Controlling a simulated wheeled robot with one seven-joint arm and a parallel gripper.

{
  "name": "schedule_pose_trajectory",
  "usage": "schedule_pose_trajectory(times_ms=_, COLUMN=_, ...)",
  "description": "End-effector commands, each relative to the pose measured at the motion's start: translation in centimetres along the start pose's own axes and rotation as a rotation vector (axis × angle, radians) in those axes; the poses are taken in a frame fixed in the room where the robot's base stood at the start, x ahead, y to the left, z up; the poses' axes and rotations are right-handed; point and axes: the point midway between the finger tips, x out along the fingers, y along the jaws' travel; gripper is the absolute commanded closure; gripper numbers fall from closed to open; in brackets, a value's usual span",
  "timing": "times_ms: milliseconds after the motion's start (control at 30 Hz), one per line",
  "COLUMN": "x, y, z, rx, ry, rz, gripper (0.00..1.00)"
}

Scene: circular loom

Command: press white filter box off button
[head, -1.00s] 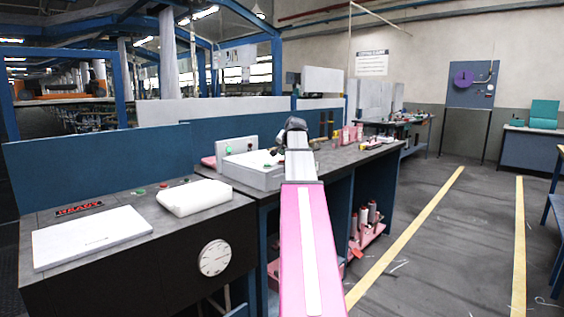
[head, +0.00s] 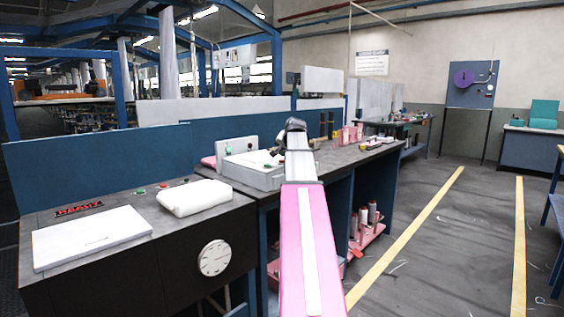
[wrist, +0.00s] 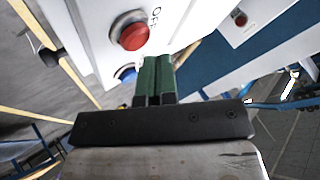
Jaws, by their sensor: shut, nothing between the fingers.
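The wrist view shows a white box face (wrist: 92,20) with a red round button (wrist: 131,34) in a metal ring, marked OFF beside it. A blue button (wrist: 125,74) is partly visible below it. My gripper (wrist: 158,62) has green fingers held together, with nothing between them. Its tips appear just below and right of the red button; I cannot tell whether they touch. In the head view, a low white box (head: 250,174) sits on the bench left of my arm. My gripper's fingers are hidden there behind my arm.
A second white panel (wrist: 222,12) with a red button stands at the right in the wrist view. On the near cabinet lie a white slab (head: 90,238) and a white block (head: 193,197). Pink items (head: 350,134) stand farther along the bench. The aisle floor at right is open.

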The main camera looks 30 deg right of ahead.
Motion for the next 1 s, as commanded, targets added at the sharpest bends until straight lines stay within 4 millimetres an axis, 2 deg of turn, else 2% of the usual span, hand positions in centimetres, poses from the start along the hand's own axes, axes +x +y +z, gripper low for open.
schedule_pose_trajectory(times_ms=1000, x=0.72, y=0.52, z=0.54, rx=0.000, ry=0.000, rz=0.000, gripper=1.00)
